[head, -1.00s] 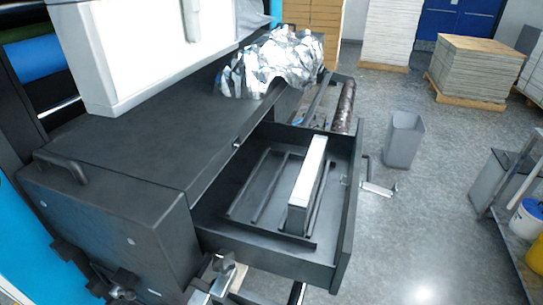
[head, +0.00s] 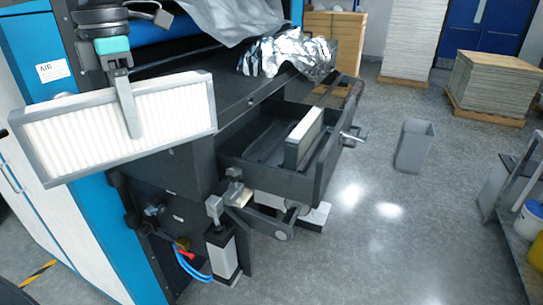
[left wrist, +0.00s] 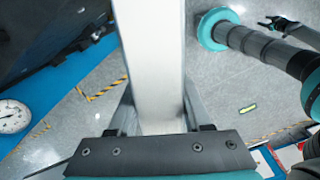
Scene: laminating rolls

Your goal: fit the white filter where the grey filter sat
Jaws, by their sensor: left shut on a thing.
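The white filter (head: 80,130) is a long pleated panel in a grey frame, at the left of the head view and slightly tilted. My left gripper (head: 130,105) comes down from above and is shut on it, over the pleated face. In the left wrist view the filter (left wrist: 157,70) runs edge-on between the fingers. A second filter (head: 303,138), with a pale edge and grey side, stands on edge in the open drawer. A dark claw-like part, perhaps my right gripper (left wrist: 279,22), shows small at the wrist view's top right.
The open black drawer (head: 270,177) juts from the machine. Crumpled foil (head: 290,58) lies on the machine top (head: 225,95). A grey bin (head: 413,147) stands on open floor to the right.

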